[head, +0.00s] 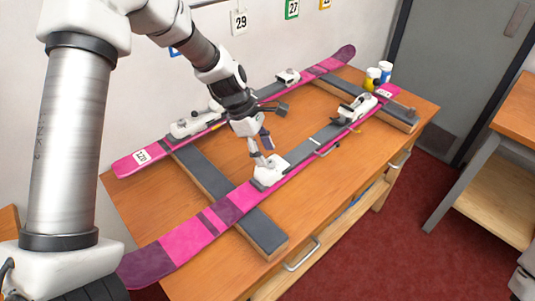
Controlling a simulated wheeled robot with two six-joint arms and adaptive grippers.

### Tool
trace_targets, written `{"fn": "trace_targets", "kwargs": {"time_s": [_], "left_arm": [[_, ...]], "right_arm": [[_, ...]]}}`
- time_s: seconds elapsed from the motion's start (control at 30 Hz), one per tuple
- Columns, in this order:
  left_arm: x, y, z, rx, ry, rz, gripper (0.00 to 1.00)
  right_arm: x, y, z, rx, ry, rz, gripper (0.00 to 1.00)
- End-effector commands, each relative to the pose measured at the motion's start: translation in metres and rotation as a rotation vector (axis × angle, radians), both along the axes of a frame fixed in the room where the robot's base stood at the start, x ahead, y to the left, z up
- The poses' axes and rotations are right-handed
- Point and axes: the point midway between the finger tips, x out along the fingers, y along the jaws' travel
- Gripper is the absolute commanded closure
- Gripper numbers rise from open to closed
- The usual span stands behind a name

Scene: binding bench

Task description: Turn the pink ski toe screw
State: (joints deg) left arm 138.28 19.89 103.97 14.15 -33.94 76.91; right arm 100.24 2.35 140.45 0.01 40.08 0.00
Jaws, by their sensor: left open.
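The near pink ski (190,238) lies slantwise across the bench on two dark rests, its purple-banded end at the lower left. A white toe binding piece (271,170) sits on it near the middle. The white heel piece (357,106) is farther up the ski. My left gripper (264,152) points down just above the toe piece, with its fingers apart and nothing seen between them. The toe screw is too small to make out, and whether the fingertips touch the toe piece I cannot tell. My right gripper is out of view.
A second pink ski (148,155) tagged 1220 lies behind, with its own white bindings. Dark rests (232,205) cross the wooden bench (205,272). Yellow (372,77) and white (386,72) containers stand at the far right. Bare bench lies between the skis.

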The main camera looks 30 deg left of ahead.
Motion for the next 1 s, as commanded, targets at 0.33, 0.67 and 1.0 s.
{"fn": "trace_targets", "kwargs": {"time_s": [0.33,0.67,1.0], "left_arm": [[0.003,-0.010,-0.026,0.001,-0.001,0.000,0.46],[0.002,-0.010,-0.026,0.001,0.000,-0.001,1.00],[0.002,-0.009,-0.027,0.002,0.002,-0.014,1.00]], "right_arm": [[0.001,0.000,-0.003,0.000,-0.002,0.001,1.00],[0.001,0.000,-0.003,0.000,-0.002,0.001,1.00],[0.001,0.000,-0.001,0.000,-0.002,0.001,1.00]]}}
